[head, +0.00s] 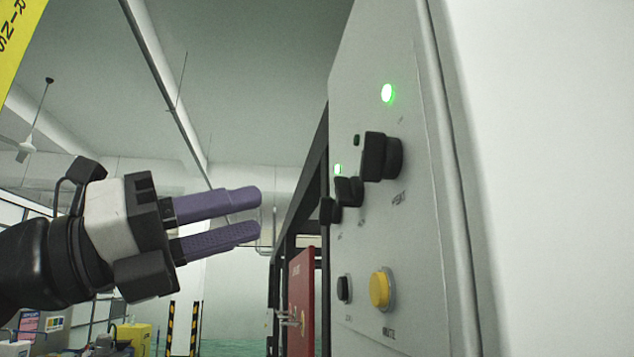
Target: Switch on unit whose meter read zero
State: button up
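A light grey control panel (425,240) stands close on the right, seen at a steep angle. It carries several black rotary knobs; the nearest and largest is a black knob (380,157). A round green lamp (387,93) above is lit, and a smaller green lamp (338,169) is lit farther along. A third small lamp (356,140) looks dark. Below are a yellow push button (380,289) and a black button (344,288).
A red panel (301,300) stands beyond the control panel on a dark frame. Yellow-black striped posts (169,328) and a yellow container (134,336) are in the lower left background. Free air lies between my fingers and the panel.

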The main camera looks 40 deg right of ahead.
aim_at(336, 193)
jog(key=p+x, duration=0.3)
jog(key=x, duration=0.6)
jog(key=shift+s+d+r, duration=0.1)
jog(key=shift+d, duration=0.05)
jog(key=shift+c, duration=0.4)
grip_shut()
